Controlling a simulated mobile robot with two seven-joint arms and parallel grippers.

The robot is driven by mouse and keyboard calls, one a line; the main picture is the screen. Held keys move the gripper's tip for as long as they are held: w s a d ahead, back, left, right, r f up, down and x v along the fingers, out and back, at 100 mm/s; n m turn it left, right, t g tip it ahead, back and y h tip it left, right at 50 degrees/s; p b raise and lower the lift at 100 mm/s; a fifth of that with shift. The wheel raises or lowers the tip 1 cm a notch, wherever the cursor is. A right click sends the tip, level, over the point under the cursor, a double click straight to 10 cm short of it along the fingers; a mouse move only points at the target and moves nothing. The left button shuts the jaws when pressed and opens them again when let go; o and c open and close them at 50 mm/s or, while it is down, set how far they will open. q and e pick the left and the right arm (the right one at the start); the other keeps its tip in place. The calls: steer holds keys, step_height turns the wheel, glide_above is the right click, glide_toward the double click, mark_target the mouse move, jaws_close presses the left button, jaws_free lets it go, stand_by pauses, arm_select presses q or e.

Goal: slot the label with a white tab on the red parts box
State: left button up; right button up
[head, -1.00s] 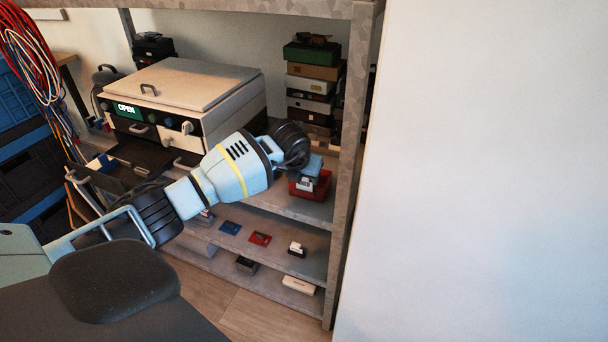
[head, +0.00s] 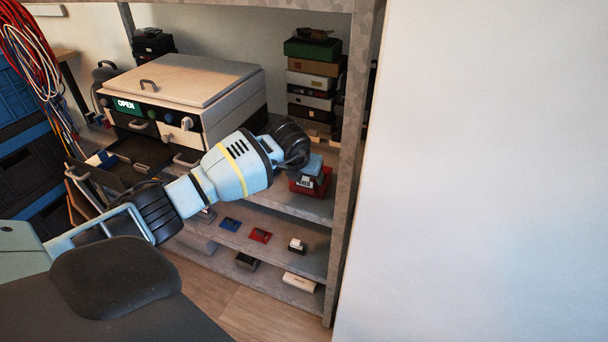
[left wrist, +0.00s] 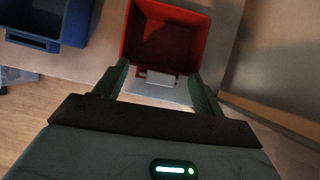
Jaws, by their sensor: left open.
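The red parts box (head: 322,187) stands on the shelf near the right post. It also fills the top middle of the left wrist view (left wrist: 167,42), open and empty as far as it shows. The label with a white tab (left wrist: 160,78) is at the box's near face, and its pale tab also shows in the head view (head: 306,182). I cannot tell how deep it sits in its holder. My left gripper (left wrist: 159,76) is open, its fingers on either side of the tab with gaps visible. In the head view the gripper (head: 312,168) is over the box's front. My right gripper is out of view.
A blue box (left wrist: 48,22) is left of the red one. The metal post (head: 350,160) stands close on the right. Stacked boxes (head: 312,75) are behind. Small blue and red pieces (head: 260,235) lie on the shelf below. A machine marked OPEN (head: 185,90) is at the left.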

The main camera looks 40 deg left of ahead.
arm_select(q)
steer(key=v, duration=0.8)
steer(key=shift+p, duration=0.35)
steer(key=shift+f, duration=0.15)
